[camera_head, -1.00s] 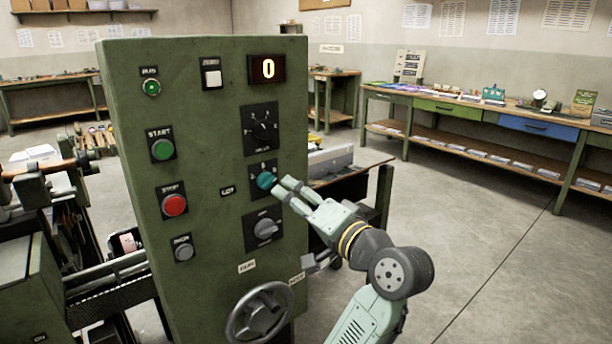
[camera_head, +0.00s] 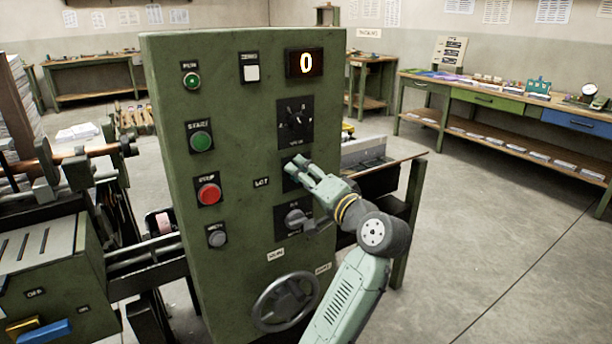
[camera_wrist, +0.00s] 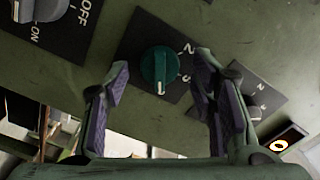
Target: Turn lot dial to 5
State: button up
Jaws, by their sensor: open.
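The lot dial is a teal knob (camera_wrist: 160,68) on a black plate with white numerals, seen in the wrist view with its white pointer line toward the bottom of the picture. A 2 and a 3 show on the plate; other marks are hidden. In the head view my gripper (camera_head: 299,168) covers the knob, and the black lot plate (camera_head: 288,184) shows beside it, right of the LOT label (camera_head: 262,183). My gripper's fingers (camera_wrist: 162,100) are open, one on each side of the knob in the picture, and I see no clear contact.
The green panel (camera_head: 240,120) also carries a black selector (camera_head: 295,118) above, a grey ON/OFF knob (camera_head: 295,218) below, green and red buttons left, and a handwheel (camera_head: 286,301) at the bottom. The display (camera_head: 305,63) reads 0. Open floor lies right.

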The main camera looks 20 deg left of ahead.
jog(key=shift+c, duration=0.3)
jog(key=c, duration=1.1)
